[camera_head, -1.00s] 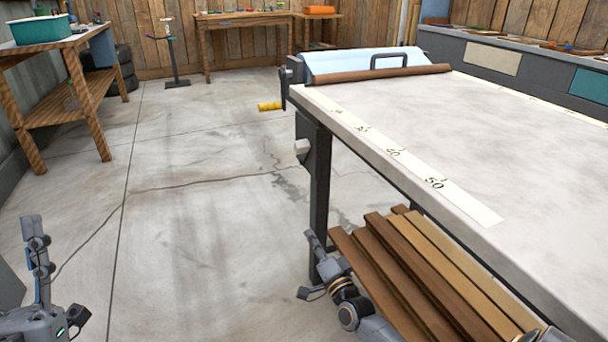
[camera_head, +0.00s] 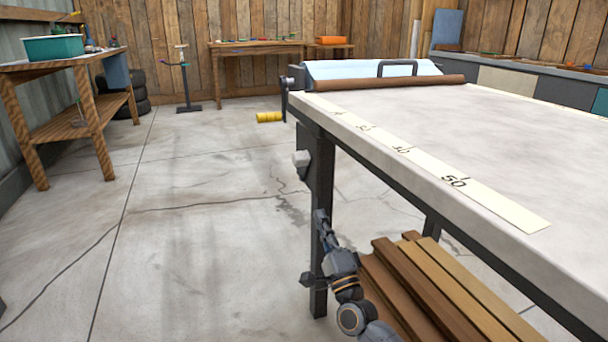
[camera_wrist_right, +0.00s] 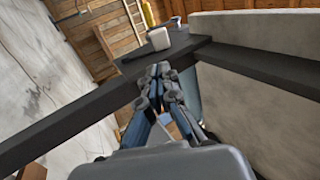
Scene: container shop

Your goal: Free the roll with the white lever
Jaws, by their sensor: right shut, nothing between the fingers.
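The white lever (camera_head: 301,158) is a small pale block on a dark plate at the table's near left leg. It also shows in the right wrist view (camera_wrist_right: 159,38), just beyond my fingertips, apart from them. The roll (camera_head: 350,69), pale blue, lies at the table's far end, behind a brown bar and a black handle. My right gripper (camera_head: 320,214) is shut and empty, below the lever and beside the table leg. In the right wrist view its fingertips (camera_wrist_right: 158,70) are together near the dark frame. My left gripper is out of view.
A yellow crank handle (camera_head: 269,117) sticks out left of the table (camera_head: 470,130). Brown planks (camera_head: 425,285) lie under the table, close to my right arm. The dark table leg (camera_head: 321,260) stands beside the gripper. The concrete floor to the left is open.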

